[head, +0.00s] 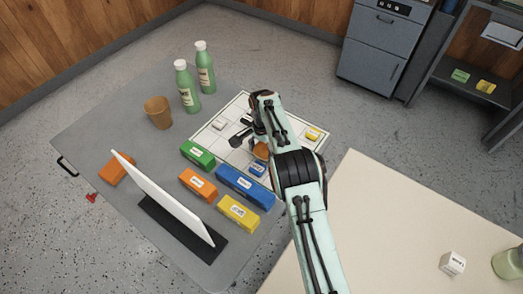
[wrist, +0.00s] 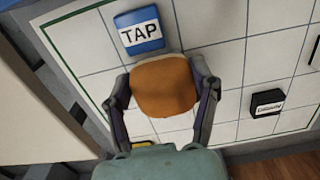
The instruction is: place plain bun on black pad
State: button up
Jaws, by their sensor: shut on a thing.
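The plain bun (wrist: 165,86) is a rounded orange-brown piece between the two fingers of my gripper (wrist: 165,90) in the wrist view. My gripper is shut on it. The bun also shows in the head view (head: 261,151), partly behind my arm, over the white gridded board (head: 222,149). Its height above the board is hard to tell. A black block with a white label (wrist: 267,102) lies on the board to the right of the bun in the wrist view. It appears in the head view as a small dark tile (head: 247,118). I cannot tell whether this is the black pad.
A blue TAP block (wrist: 139,31) lies close beside the bun. Green (head: 198,155), orange (head: 198,185), blue (head: 245,187) and yellow (head: 238,213) blocks line the board's near side. Two green bottles (head: 187,88) and a brown cup (head: 159,112) stand left. A white panel (head: 160,196) stands in front.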

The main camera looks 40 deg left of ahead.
aim_at(262, 149)
jog(key=shift+f, duration=0.2)
jog(key=o, duration=1.1)
jog(key=shift+f, duration=0.1)
jog(key=shift+o, duration=0.2)
notch_tip(262, 149, up, 12)
jog(key=shift+r, duration=0.2)
